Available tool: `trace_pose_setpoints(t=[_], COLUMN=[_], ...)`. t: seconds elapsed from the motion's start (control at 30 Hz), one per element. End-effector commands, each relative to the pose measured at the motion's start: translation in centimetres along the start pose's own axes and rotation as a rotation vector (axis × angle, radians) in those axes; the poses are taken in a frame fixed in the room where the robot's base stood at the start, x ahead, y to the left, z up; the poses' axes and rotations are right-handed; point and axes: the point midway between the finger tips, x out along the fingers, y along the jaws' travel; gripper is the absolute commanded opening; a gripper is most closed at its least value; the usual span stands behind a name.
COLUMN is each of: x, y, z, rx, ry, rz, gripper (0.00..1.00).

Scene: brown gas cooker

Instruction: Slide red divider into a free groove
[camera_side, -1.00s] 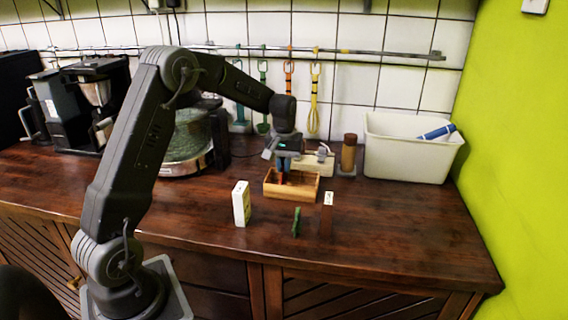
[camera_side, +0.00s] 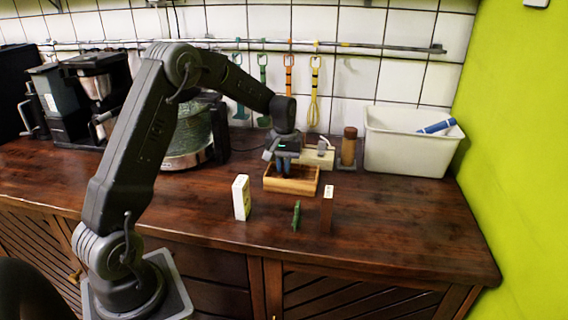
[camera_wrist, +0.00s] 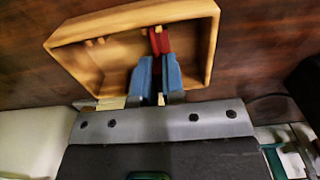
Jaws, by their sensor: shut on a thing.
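The wooden box (camera_side: 291,187) stands on the dark counter, and its rim shows in the wrist view (camera_wrist: 130,17). Small light wooden rib pieces show on its inner walls. My gripper (camera_side: 284,172) points down into the box. In the wrist view its blue fingers (camera_wrist: 157,72) are shut on the red divider (camera_wrist: 158,41), which stands on edge inside the box near the far wall. Whether the divider sits in a groove cannot be told. In the side view the divider is hidden by the fingers and box wall.
In front of the box stand a white carton (camera_side: 241,198), a green piece (camera_side: 296,215) and a brown block (camera_side: 327,208). A brown bottle (camera_side: 349,147) and a white bin (camera_side: 408,147) stand behind to the right. Counter is clear at right.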

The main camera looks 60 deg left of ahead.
Motion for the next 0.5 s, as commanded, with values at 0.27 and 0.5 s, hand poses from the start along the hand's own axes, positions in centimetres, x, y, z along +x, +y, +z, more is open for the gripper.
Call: trace_pose_setpoints(t=[0.27, 0.5], x=[0.41, 0.38], y=[0.0, 0.0], z=[0.01, 0.0], rx=[0.0, 0.0], ry=[0.0, 0.0], rz=[0.0, 0.0], gripper=[0.15, 0.38])
